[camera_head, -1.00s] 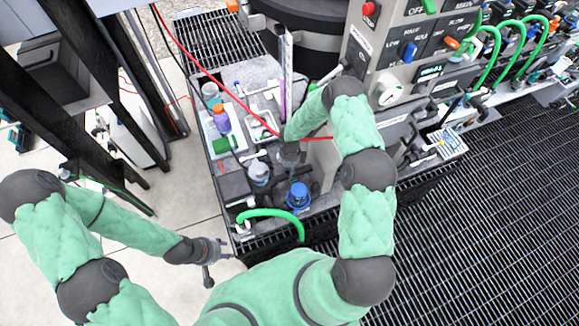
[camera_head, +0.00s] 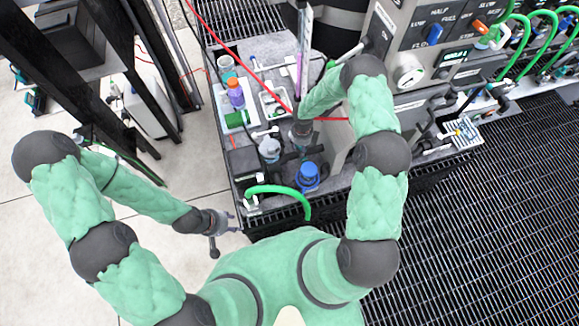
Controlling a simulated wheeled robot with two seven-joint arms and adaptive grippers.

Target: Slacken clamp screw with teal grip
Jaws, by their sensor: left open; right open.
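I cannot make out a clamp screw with a teal grip for certain in the head view. My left gripper (camera_head: 224,236) is open and empty at the lower left, beside the near left corner of the grey bench (camera_head: 262,50). My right gripper (camera_head: 301,146) points down over the middle of the bench, among small fittings, behind a blue-topped part (camera_head: 308,176). Its fingers are small and partly lost against the dark fittings; it is open, and I see nothing held. What lies right under it is hidden.
A white tray (camera_head: 222,101) holds a purple bottle (camera_head: 236,94) and a green part (camera_head: 236,119). A green hose (camera_head: 280,188) arches at the bench's near edge. A control panel (camera_head: 425,50) stands at the back right. Black grating (camera_head: 480,230) covers the right.

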